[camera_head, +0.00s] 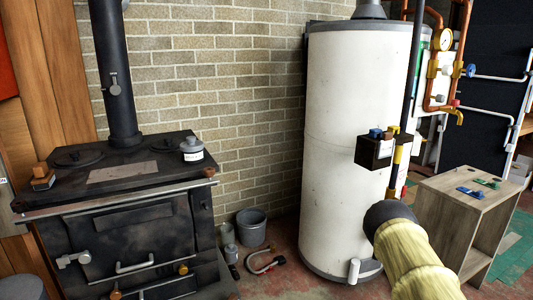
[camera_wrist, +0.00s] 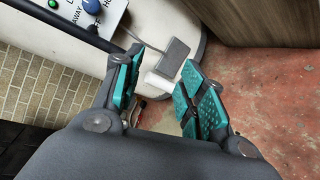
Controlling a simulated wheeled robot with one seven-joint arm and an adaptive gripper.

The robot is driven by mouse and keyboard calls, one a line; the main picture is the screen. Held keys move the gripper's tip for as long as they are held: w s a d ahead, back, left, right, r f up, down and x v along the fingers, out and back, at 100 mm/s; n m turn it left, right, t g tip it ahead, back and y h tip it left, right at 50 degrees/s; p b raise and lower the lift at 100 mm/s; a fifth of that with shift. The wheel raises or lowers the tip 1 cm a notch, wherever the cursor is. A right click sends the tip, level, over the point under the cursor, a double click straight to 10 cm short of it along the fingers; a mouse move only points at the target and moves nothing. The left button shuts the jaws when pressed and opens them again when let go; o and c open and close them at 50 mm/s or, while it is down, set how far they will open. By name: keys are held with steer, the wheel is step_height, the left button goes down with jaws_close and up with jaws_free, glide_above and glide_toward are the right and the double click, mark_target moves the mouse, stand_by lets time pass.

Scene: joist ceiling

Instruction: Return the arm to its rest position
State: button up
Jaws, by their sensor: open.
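My gripper (camera_wrist: 161,62) shows in the wrist view with its two teal-padded fingers apart. Nothing is held between them. Beyond the fingers are the white water heater's lower part and the reddish floor. In the head view a pale yellow sleeved part with a dark end reaches in from the lower right, seemingly my arm. My gripper cannot be made out in that view.
The white water heater (camera_head: 340,120) stands before the brick wall. A black stove (camera_head: 125,240) is at left, bearing a grey pot (camera_head: 192,150). A wooden stand (camera_head: 450,215) is at right, near copper pipes (camera_head: 436,80). A bucket (camera_head: 251,228) sits on the floor.

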steer(key=s+a+f+m+g+h, duration=0.1)
steer(key=s+a+f+m+g, duration=0.3)
steer(key=s+a+f+m, duration=0.5)
steer(key=s+a+f+m+g+h, duration=0.1)
steer(key=s+a+f+m+g, duration=0.3)
steer(key=s+a, duration=0.6)
steer(key=s+a+r+m+g+y, duration=0.1)
steer(key=s+a+m+g, duration=0.15)
steer(key=s+a, duration=0.5)
steer(key=s+a+r+m+g+y, duration=0.1)
steer(key=s+a+m+g, duration=0.3)
steer(key=s, duration=0.7)
steer(key=s+a+r+m+g+y, duration=0.1)
steer(key=s+a+m, duration=0.1)
steer(key=s+a, duration=0.6)
step_height(320, 180, up, 33)
steer(key=d+p, duration=0.1)
steer(key=p, duration=3.2)
steer(key=shift+s+d+f, duration=0.2)
steer(key=shift+s+d, duration=0.15)
steer(key=shift+d, duration=0.05)
